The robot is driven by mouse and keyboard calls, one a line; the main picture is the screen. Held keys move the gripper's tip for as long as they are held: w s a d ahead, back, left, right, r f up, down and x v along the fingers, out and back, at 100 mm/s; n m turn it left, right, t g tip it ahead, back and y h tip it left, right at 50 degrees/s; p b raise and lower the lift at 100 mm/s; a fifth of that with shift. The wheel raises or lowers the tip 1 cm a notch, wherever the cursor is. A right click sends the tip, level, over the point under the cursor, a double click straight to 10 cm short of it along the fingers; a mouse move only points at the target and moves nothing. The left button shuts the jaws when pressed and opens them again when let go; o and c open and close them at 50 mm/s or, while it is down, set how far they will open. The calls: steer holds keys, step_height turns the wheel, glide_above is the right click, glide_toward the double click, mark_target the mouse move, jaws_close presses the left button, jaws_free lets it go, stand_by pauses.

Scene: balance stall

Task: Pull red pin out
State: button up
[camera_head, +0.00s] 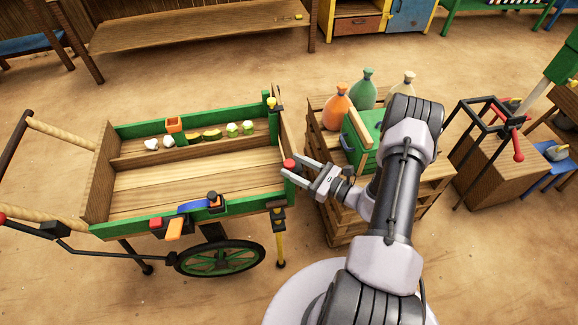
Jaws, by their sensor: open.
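The red pin (289,164) shows as a rounded red head at the right end of the wooden cart (135,223), near the cart's end board. My gripper (291,172) reaches in from the right with its two fingers apart. The fingertips are at the red pin, and the red head appears beside or between them. I cannot tell whether the fingers touch it. The pin's shaft is hidden.
Vegetables lie in the cart's back compartment; its front compartment is bare. A wooden crate stack (330,225) with a green box and several tied sacks (337,105) stands right of the cart, beneath my arm. Sandy floor is open in front.

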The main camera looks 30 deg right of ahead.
steer(key=shift+x, duration=1.2)
jaws_close()
stand_by(0.5)
